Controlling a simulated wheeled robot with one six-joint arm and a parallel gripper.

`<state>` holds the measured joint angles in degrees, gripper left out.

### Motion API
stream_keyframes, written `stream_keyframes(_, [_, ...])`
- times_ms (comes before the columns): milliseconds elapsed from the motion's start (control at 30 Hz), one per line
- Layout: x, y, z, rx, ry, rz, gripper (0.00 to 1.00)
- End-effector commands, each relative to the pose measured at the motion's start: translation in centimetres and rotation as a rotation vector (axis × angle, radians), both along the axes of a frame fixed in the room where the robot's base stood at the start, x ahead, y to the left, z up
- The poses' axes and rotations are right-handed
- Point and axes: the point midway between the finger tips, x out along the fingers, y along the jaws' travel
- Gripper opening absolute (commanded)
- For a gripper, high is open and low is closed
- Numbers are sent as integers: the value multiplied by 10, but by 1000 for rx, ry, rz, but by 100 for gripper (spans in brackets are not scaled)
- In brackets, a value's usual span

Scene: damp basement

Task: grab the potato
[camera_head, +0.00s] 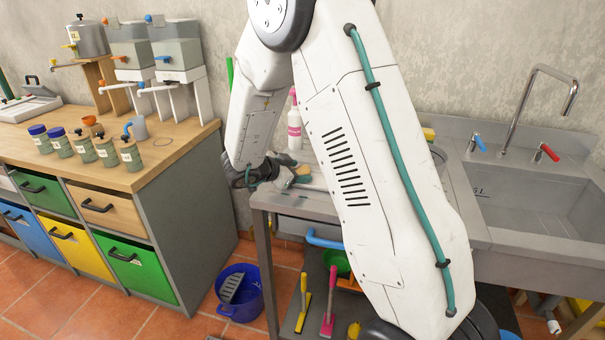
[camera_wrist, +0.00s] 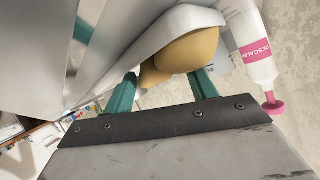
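A smooth tan potato (camera_wrist: 188,50) shows in the wrist view beside the rim of a pale tray or dish (camera_wrist: 140,40). A second tan lump (camera_wrist: 153,75) lies just below and left of it; I cannot tell whether it is another potato. My gripper (camera_wrist: 165,74) is open, its two teal fingers apart. The right fingertip overlaps the potato's lower edge in the picture; contact cannot be told. In the head view my arm hides much of the spot, and a small tan patch (camera_head: 303,172) shows beside my gripper above the steel counter.
A white bottle with a pink label and cap (camera_wrist: 250,45) stands close to the right of the potato. The sink (camera_head: 535,200) with its tap is at the right. A wooden-topped cabinet (camera_head: 165,150) with jars stands left. A blue bucket (camera_head: 240,293) is on the floor.

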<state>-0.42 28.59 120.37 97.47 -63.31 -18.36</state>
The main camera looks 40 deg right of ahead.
Motion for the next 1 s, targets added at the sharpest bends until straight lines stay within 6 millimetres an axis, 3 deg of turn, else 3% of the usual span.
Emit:
stream_keyframes(267, [0,-8,-9,6,8,2,56])
stream_keyframes(300, [0,-8,-9,6,8,2,52])
stream_keyframes(467, [-1,-7,-10,8,10,2,8])
stream_keyframes(500, [-1,-7,-10,8,11,2,4])
stream_keyframes(833, [-2,-7,-10,10,15,3,4])
stream_keyframes(1000, [-1,-7,5,10,10,2,4])
